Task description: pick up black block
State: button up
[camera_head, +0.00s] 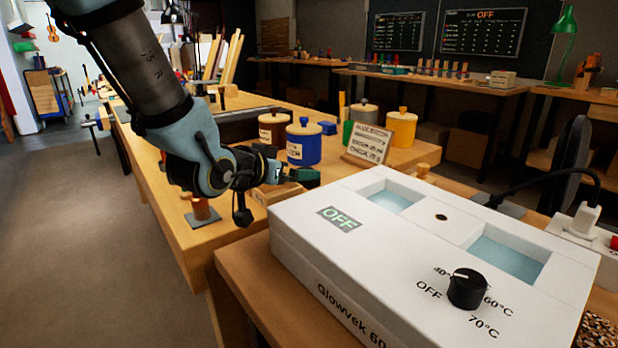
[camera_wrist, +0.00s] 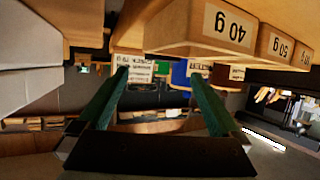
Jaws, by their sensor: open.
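I cannot make out a black block for certain in either view. My gripper (camera_head: 305,177) is over the wooden bench, just behind the white heater box, in the head view. In the wrist view its two green fingers (camera_wrist: 158,73) are spread apart, with nothing seen held between them. The wrist picture appears upside down. A wooden piece with labels 40 g and 50 g (camera_wrist: 200,40) is close to the fingers there. My arm and the heater box hide part of the bench around the gripper.
The white heater box (camera_head: 345,262) with a black knob (camera_head: 467,288) fills the front right. A blue jar (camera_head: 303,147), a yellow jar (camera_head: 402,130) and a small sign (camera_head: 368,145) stand behind my gripper. The floor (camera_head: 90,230) at left is clear.

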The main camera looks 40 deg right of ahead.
jog(key=shift+x, duration=3.15)
jog(key=shift+w+a, duration=0.1)
jog(key=c, duration=1.3)
